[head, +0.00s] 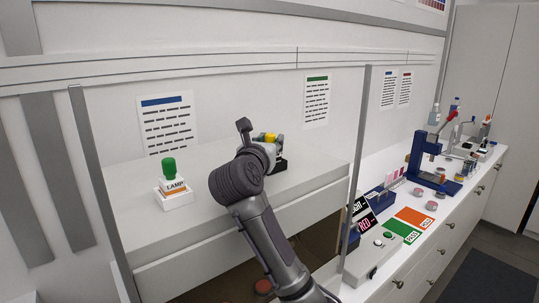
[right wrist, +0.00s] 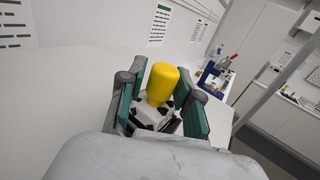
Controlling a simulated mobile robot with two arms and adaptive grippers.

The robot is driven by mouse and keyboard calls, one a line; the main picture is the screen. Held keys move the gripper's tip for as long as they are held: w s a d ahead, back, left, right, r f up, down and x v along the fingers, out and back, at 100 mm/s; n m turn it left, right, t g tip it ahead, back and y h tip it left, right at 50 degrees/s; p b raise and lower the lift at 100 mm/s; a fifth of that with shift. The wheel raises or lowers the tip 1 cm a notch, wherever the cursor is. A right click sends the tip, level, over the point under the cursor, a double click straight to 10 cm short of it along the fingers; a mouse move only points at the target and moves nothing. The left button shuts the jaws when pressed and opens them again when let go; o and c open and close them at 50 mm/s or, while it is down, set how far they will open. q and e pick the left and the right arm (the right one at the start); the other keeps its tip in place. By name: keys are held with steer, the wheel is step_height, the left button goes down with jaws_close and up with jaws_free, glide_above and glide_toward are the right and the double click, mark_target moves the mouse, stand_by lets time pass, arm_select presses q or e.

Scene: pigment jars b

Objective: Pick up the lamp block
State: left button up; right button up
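The block labelled LAMP (head: 175,187), white with an orange stripe and a green knob (head: 168,167), stands upright on a white base on the left of the white shelf. My right gripper (head: 262,141) is to the right of it, apart from it, at another block with a yellow knob (head: 270,138). In the right wrist view, the yellow knob (right wrist: 162,84) stands between the spread fingers of my right gripper (right wrist: 162,108), with gaps at its sides. The lower part of that block is partly hidden. The lamp block is not in the right wrist view. My left gripper is not in view.
A post (head: 357,165) stands at the shelf's right edge. Beyond it, a counter holds a blue press (head: 426,160), green (head: 403,230) and orange (head: 414,217) mats and several small jars. The shelf between the lamp block and my right arm is clear.

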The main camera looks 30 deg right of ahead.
steer(key=shift+d, duration=0.1)
jaws_close()
